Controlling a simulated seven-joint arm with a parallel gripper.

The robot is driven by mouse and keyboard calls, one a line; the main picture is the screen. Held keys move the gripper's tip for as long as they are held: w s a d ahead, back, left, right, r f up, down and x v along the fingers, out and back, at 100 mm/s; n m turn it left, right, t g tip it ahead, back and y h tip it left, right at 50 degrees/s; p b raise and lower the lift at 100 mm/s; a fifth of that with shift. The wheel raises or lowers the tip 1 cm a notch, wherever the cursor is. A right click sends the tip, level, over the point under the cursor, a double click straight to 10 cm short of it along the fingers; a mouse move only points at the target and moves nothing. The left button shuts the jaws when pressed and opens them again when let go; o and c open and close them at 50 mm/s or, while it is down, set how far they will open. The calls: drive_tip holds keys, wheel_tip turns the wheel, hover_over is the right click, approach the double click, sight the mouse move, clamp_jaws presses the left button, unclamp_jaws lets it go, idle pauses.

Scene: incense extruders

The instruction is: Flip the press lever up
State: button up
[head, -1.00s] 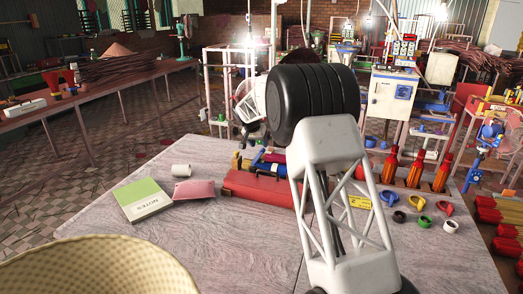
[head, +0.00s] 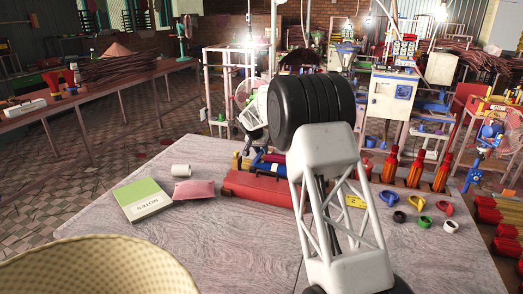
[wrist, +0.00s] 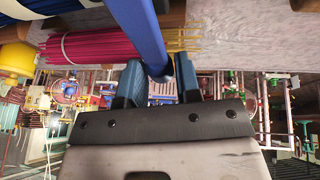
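In the wrist view, a blue bar (wrist: 146,30), which looks like the press lever, runs down from the top edge. Its rounded lower end lies between the two fingers of my gripper (wrist: 158,62). The fingers are apart, with a gap visible on each side of the bar, so my gripper looks open around it. Whether either finger touches the bar is unclear. In the head view my forearm and wrist (head: 256,108) hang over the back of the table, beyond the red block (head: 257,188). My elbow hides part of this area, and I cannot make out the lever there.
A bundle of magenta sticks (wrist: 105,46) lies beside the bar. A woven basket (head: 95,268) fills the near left.

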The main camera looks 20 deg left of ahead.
clamp_jaws()
